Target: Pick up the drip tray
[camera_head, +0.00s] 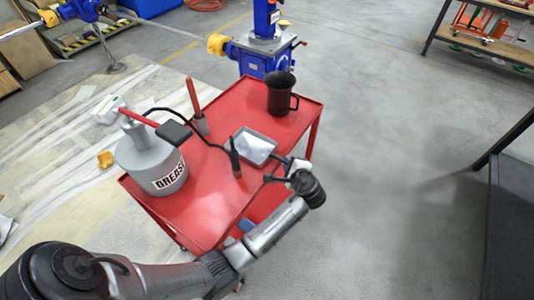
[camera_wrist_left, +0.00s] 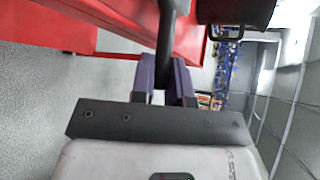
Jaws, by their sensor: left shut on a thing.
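The drip tray (camera_head: 262,139) is a shallow grey rectangular pan on the red cart top, near its right edge. My left gripper (camera_head: 281,170) comes in from the cart's right side, at the tray's near right corner. In the left wrist view, its purple-padded fingers (camera_wrist_left: 164,82) are shut on a dark grey bar (camera_wrist_left: 166,35), which looks like part of the tray. The rest of the tray is not clear there. I cannot tell whether the tray touches the cart. My right gripper is not in view.
The red cart (camera_head: 205,222) also bears a grease pump (camera_head: 145,160), a black mug (camera_head: 281,94), a red-handled tool (camera_head: 195,105) and a dark upright tool (camera_head: 235,158) close to the tray. A blue screw jack (camera_head: 262,58) stands behind. The floor right of the cart is clear.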

